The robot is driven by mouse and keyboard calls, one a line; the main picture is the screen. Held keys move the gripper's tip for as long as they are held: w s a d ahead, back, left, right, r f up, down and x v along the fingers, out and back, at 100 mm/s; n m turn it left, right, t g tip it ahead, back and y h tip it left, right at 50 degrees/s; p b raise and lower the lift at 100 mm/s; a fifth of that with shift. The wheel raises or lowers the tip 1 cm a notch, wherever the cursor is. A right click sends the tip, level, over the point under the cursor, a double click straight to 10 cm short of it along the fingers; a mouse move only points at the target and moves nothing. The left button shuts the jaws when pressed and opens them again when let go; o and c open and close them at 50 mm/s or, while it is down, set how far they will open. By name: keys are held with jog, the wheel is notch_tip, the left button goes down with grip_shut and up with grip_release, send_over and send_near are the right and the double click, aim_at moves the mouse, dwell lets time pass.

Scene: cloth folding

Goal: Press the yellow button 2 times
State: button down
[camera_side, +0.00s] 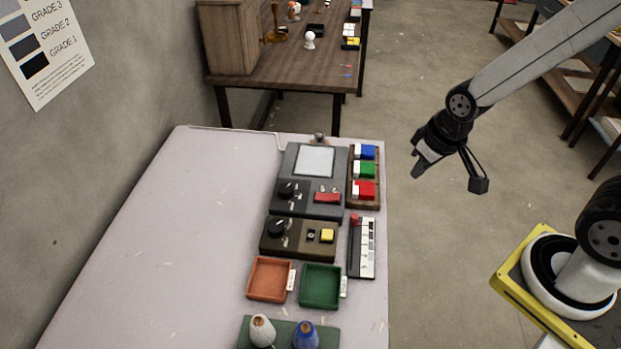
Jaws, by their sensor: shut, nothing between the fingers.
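The yellow button (327,235) is a small square on the right part of a dark brown control box (298,253), which also has a black knob at its left. The box lies on the pale table near its right edge. My gripper (417,173) is shut and empty. It is in the air to the upper right of the button, past the table's right edge in the picture, and touches nothing. Nothing hides the button.
A grey device (313,162) with a screen and a red switch sits behind the box. Blue, green and red blocks (364,170) and a slider panel (368,250) stand at the right. Orange (249,281) and green (321,304) trays lie in front. The table's left is clear.

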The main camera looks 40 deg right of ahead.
jog(key=w+a+f+m+t, duration=0.2)
jog(key=w+a+f, duration=0.2)
jog(key=w, duration=0.2)
jog(key=m+t+y, duration=0.3)
jog(key=t, duration=0.1)
send_over(323, 232)
jog(key=s, duration=0.2)
jog(key=shift+d+f, duration=0.15)
jog(key=shift+f, duration=1.2)
jog(key=shift+d+f, duration=0.15)
jog(key=shift+f, duration=1.15)
jog(key=shift+f, duration=0.2)
jog(key=shift+f, duration=4.2)
jog(key=shift+f, duration=0.95)
jog(key=shift+r, duration=0.95)
